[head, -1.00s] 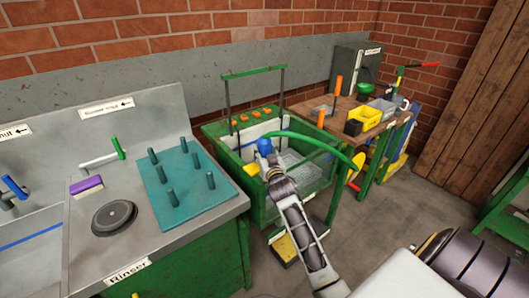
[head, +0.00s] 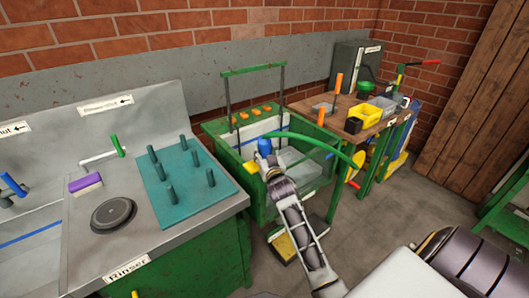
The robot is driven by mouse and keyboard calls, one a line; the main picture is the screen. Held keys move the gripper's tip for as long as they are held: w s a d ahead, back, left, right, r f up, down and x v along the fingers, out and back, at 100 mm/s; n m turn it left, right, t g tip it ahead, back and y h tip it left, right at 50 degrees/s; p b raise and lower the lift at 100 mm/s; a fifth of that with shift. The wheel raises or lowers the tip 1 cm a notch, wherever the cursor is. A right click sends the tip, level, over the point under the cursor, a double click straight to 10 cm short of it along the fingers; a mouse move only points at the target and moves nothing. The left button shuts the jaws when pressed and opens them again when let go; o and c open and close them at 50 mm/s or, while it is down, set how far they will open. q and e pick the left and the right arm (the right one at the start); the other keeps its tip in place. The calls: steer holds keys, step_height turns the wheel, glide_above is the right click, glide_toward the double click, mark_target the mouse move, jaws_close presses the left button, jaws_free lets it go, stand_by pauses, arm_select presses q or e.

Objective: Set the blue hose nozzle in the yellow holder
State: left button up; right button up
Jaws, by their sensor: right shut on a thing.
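The blue hose nozzle (head: 264,146) stands about upright at the tip of my right gripper (head: 270,164), which is shut on it. A green hose (head: 322,143) arcs from near the nozzle to the right. The small yellow holder (head: 251,167) is at the left front rim of the green wash tub, just left of and below the nozzle. The nozzle looks apart from the holder, but the depth between them is hard to judge. My gripper's fingers are small and partly hidden by the wrist. My left gripper is not in view.
The green tub (head: 232,148) has a frame over it and orange knobs on its back panel. A steel rinse counter (head: 205,222) with a teal peg mat (head: 188,196) is on the left. A wooden bench (head: 352,134) with yellow and grey bins stands on the right.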

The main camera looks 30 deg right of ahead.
mark_target(264, 137)
steer(key=shift+f+b, duration=0.35)
steer(key=shift+f, duration=0.2)
stand_by(1.1)
steer(key=o, duration=0.9)
steer(key=shift+o, duration=0.2)
steer(key=shift+r+p, duration=2.6)
steer(key=shift+r, duration=2)
steer(key=shift+f+b, duration=0.1)
steer(key=shift+b, duration=0.2)
steer(key=shift+r+p, duration=2.3)
steer(key=shift+r, duration=0.1)
